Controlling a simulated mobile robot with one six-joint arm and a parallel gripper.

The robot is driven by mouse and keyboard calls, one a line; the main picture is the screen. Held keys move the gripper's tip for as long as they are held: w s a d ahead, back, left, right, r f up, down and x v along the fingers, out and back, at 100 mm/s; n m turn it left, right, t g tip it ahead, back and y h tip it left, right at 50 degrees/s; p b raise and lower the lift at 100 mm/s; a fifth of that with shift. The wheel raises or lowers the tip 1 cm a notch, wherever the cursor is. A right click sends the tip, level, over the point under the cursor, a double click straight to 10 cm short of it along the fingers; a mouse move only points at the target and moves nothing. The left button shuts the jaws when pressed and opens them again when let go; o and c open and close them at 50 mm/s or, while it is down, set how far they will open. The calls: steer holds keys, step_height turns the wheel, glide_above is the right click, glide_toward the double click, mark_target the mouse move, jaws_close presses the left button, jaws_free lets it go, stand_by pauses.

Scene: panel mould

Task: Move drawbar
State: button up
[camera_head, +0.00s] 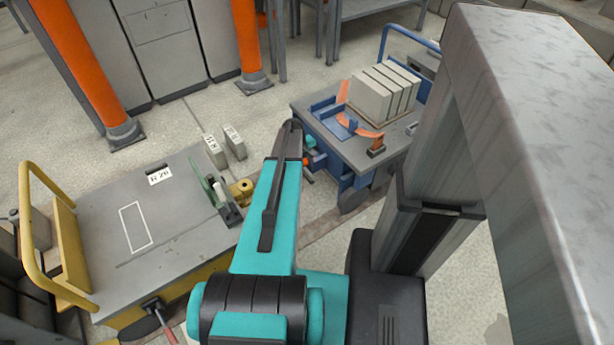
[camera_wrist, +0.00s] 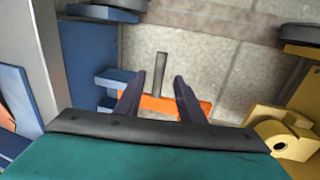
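In the wrist view, a drawbar-like part with an orange crosspiece (camera_wrist: 160,103) and a grey rod (camera_wrist: 160,72) shows beside the blue cart's bracket. My gripper (camera_wrist: 155,88) is open, its two dark fingers spread either side of the rod, with the orange crosspiece behind or between them. I cannot tell whether they touch. In the head view, the blue cart (camera_head: 372,150) stands beyond my arm, and a small orange end (camera_head: 307,161) shows at its near side. My fingertips are hidden there behind my arm.
A yellow-framed cart (camera_head: 100,225) with a grey top stands at left; its yellow coupling eye (camera_wrist: 276,137) is right in the wrist view. Grey blocks (camera_head: 385,90) load the blue cart. Two labelled blocks (camera_head: 214,151) stand on the floor. Orange posts (camera_head: 75,60) rise behind.

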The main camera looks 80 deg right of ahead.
mark_target(308, 177)
steer(key=shift+s+d+f+b, duration=0.1)
steer(key=shift+s+d+f, duration=0.05)
steer(key=shift+f, duration=0.8)
steer(key=shift+s+d+f+b, duration=0.1)
steer(key=shift+s+f+b, duration=0.05)
steer(key=shift+f, duration=0.85)
steer(key=shift+s+d+f+b, duration=0.1)
steer(key=shift+s+d+f, duration=0.05)
steer(key=shift+f, duration=0.8)
jaws_close()
